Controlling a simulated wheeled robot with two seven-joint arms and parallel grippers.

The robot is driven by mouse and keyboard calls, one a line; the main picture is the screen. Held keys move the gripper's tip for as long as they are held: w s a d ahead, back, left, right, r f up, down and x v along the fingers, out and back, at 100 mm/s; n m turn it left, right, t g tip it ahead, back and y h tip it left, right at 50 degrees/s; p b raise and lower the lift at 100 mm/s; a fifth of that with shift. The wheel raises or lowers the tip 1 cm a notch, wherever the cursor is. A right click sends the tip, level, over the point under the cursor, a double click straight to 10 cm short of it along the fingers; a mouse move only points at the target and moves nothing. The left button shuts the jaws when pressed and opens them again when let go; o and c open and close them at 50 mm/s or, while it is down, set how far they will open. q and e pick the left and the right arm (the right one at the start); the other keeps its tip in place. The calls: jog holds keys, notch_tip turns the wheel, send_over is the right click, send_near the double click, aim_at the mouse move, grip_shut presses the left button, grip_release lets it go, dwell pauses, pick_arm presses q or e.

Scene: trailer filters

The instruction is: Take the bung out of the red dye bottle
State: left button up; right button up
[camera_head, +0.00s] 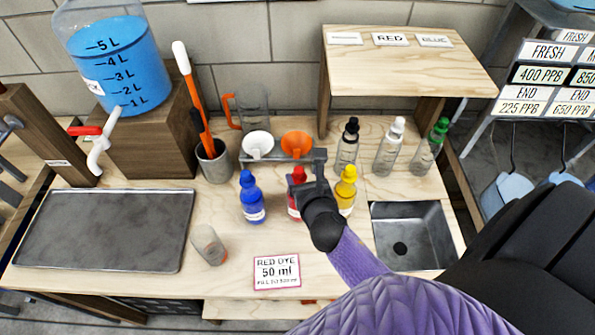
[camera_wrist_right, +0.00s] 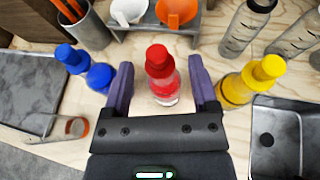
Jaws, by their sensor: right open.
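The red dye bottle (camera_head: 295,204) stands upright on the wooden bench between the blue and yellow bottles, partly hidden by my right gripper in the head view. Its red top (camera_head: 299,175) shows, and in the right wrist view the red bottle (camera_wrist_right: 165,85) has its red bung (camera_wrist_right: 157,56) on top. My right gripper (camera_head: 309,172) is at the red bottle. In the right wrist view its two purple fingers (camera_wrist_right: 160,80) are apart, one on each side of the bottle, with gaps to it. My left gripper is not in view.
A blue bottle (camera_head: 251,198) stands left and a yellow bottle (camera_head: 345,192) stands close right. Behind are a rack with white (camera_head: 258,145) and orange (camera_head: 296,145) funnels. A sink (camera_head: 405,236) lies right, a clear cup (camera_head: 208,244) and sign (camera_head: 277,271) in front.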

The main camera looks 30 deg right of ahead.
aim_at(300, 174)
jog(key=b+x, duration=0.1)
jog(key=x, duration=0.2)
jog(key=b+x, duration=0.1)
jog(key=x, duration=0.2)
jog(key=shift+a+f, duration=0.2)
jog(key=shift+f, duration=0.15)
jog(key=shift+s, duration=0.1)
jog(key=shift+c, duration=0.4)
grip_shut()
